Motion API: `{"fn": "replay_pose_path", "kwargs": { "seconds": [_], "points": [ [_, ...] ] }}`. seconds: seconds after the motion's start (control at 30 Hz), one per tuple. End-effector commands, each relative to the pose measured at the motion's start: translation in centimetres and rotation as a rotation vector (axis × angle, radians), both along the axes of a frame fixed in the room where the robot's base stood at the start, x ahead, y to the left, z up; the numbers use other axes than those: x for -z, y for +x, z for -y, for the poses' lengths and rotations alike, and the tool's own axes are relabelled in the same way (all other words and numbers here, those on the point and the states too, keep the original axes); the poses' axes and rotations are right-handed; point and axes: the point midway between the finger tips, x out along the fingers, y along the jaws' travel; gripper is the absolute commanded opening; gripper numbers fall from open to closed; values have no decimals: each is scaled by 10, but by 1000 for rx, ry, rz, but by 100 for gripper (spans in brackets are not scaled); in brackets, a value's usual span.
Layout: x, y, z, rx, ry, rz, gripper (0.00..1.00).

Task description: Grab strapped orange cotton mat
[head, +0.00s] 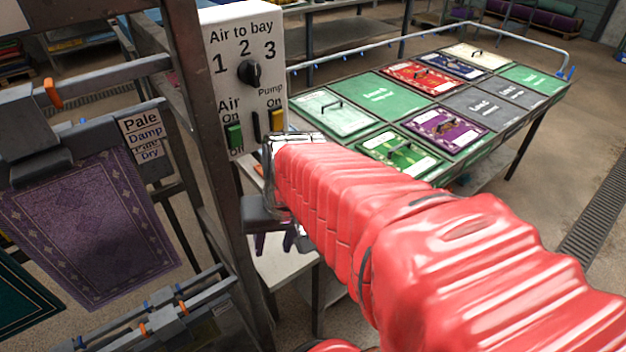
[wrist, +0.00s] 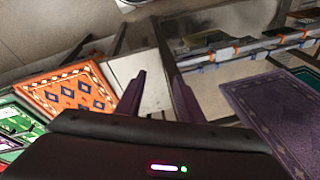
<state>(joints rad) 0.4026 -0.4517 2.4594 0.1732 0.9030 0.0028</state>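An orange mat (wrist: 66,92) with dark blue diamonds and a pale patterned border shows at the left of the wrist view. I cannot make out a strap on it, and I cannot tell its cloth. In the head view I cannot pick it out clearly. My gripper (wrist: 152,75) shows two purple fingers standing apart with nothing between them. The orange mat lies to the left of the fingers, apart from them. In the head view my gripper (head: 272,243) is partly hidden behind my red-sleeved arm, below the control panel.
A white control panel (head: 243,80) with a knob and switches stands on a dark post close to my arm. A purple mat (head: 92,230) hangs from clamps at left. A table (head: 492,148) with coloured mat squares and a rail stands at right.

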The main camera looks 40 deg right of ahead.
Motion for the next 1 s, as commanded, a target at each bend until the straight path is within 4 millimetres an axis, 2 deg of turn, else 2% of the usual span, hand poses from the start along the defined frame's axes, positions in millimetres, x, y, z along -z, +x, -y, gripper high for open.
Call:
{"fn": "replay_pose_path", "kwargs": {
  "seconds": [0.2,0.47,0.67,0.87,1.0],
  "points": [
    [31,6,32,273,183,-62,34],
    [62,20,68,630,433,-79,34],
    [82,34,105,936,647,-58,34],
    [100,49,154,1274,885,-4,34],
    [111,59,199,1527,1068,58,34]
  ]
}}
